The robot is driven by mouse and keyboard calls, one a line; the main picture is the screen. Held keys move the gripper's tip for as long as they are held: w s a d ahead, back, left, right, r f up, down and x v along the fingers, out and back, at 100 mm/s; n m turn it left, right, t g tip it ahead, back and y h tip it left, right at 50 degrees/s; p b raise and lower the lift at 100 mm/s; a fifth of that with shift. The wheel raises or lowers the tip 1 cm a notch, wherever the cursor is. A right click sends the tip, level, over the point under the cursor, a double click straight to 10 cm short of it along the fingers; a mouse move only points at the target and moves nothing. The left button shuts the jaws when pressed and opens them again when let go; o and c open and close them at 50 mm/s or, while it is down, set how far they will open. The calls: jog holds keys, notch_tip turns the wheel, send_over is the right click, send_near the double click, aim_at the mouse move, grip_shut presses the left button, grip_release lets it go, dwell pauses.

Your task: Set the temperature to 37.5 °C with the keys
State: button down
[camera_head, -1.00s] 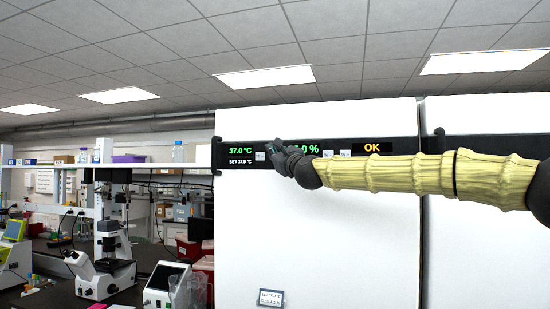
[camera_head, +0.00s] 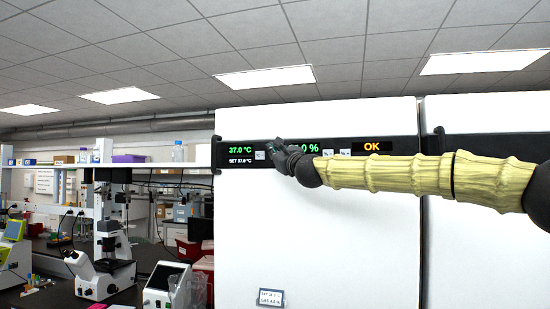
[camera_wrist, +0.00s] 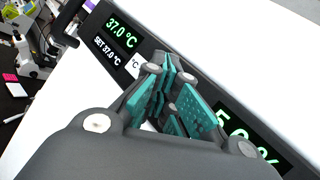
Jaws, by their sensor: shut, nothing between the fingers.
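The cell processor's dark panel strip (camera_head: 345,146) runs across the top of a white cabinet. Its green temperature readout (camera_head: 240,150) shows 37.0 °C, with SET 37.0 °C in white below it. A small white temperature key (camera_head: 260,155) is right of the readout; in the wrist view the key (camera_wrist: 135,62) is partly hidden by my gripper. My gripper (camera_head: 278,146) is shut and empty in front of the panel, just right of that key. Its teal finger pads (camera_wrist: 168,75) show in the wrist view. I cannot tell whether the fingertips touch the panel.
A green percent readout (camera_head: 309,148) is partly covered by my gripper. Small white keys (camera_head: 335,153) are beside it, then an orange OK display (camera_head: 372,147). A second white cabinet (camera_head: 490,240) stands at the right. A bench with a microscope (camera_head: 100,265) is at the left.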

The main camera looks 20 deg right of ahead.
jog(key=shift+w+d, duration=0.15)
jog(key=shift+w, duration=0.1)
dwell(0.8)
dwell(0.4)
jog(key=shift+s+a+b, duration=0.45)
jog(key=shift+s+b, duration=0.15)
jog(key=shift+s, duration=0.05)
jog(key=shift+s+a+b, duration=0.5)
jog(key=shift+s+a, duration=0.2)
jog(key=shift+s, duration=0.35)
jog(key=shift+s+a+b, duration=0.5)
jog(key=shift+s+a, duration=0.2)
jog(key=shift+s, duration=0.35)
dwell(0.4)
